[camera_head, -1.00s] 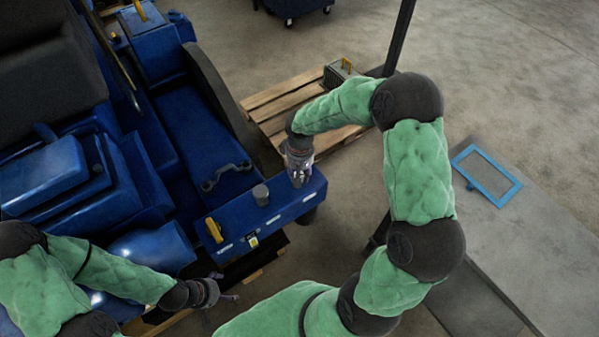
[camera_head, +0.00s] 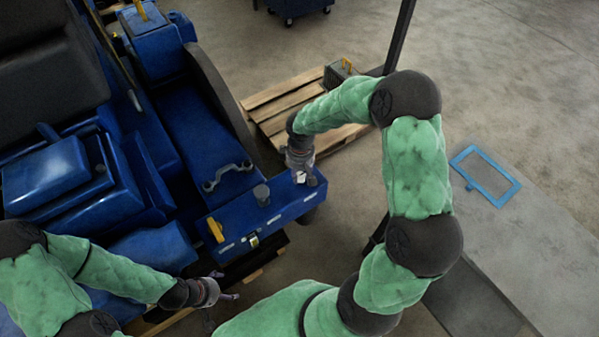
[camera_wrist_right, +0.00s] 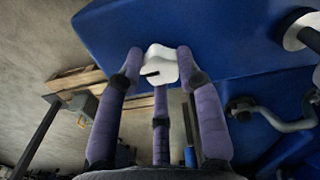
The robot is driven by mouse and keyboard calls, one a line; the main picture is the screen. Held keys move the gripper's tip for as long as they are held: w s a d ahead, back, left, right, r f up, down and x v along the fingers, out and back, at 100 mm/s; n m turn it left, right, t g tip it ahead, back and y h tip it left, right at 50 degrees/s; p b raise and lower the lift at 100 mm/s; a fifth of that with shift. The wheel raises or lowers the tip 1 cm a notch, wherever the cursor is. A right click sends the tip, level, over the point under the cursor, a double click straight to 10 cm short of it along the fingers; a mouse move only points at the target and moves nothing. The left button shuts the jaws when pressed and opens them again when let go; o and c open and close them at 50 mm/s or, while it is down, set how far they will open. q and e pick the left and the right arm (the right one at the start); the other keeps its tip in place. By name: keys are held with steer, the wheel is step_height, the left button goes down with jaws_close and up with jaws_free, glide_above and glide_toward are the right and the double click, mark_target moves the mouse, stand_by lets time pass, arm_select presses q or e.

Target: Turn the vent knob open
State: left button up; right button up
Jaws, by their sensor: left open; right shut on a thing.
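The vent knob is white with a black pointer mark in the right wrist view (camera_wrist_right: 160,70), at the edge of the blue housing (camera_wrist_right: 205,40). My right gripper (camera_wrist_right: 160,75) has its purple fingers closed around the knob, two at its sides and one below. In the head view my right gripper (camera_head: 305,178) is at the right end of the blue housing (camera_head: 283,207), with a bit of white showing between its fingers. My left gripper (camera_head: 232,287) is open and empty at the lower left, apart from the housing.
A grey cylindrical cap (camera_head: 262,193) and a yellow handle (camera_head: 215,230) are on the housing left of my right gripper. A wooden pallet (camera_head: 270,100) lies behind. A blue frame (camera_head: 486,177) lies on the grey table (camera_head: 540,240) at right.

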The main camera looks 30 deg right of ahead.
mark_target(302, 176)
steer(key=shift+s+f, duration=0.3)
steer(key=shift+s, duration=0.2)
steer(key=o, duration=1.1)
steer(key=shift+o, duration=0.2)
steer(key=shift+d+r, duration=0.1)
steer(key=shift+r, duration=0.05)
steer(key=shift+w, duration=0.15)
steer(key=shift+w+r, duration=0.1)
steer(key=shift+r, duration=0.45)
step_height(302, 176, up, 11)
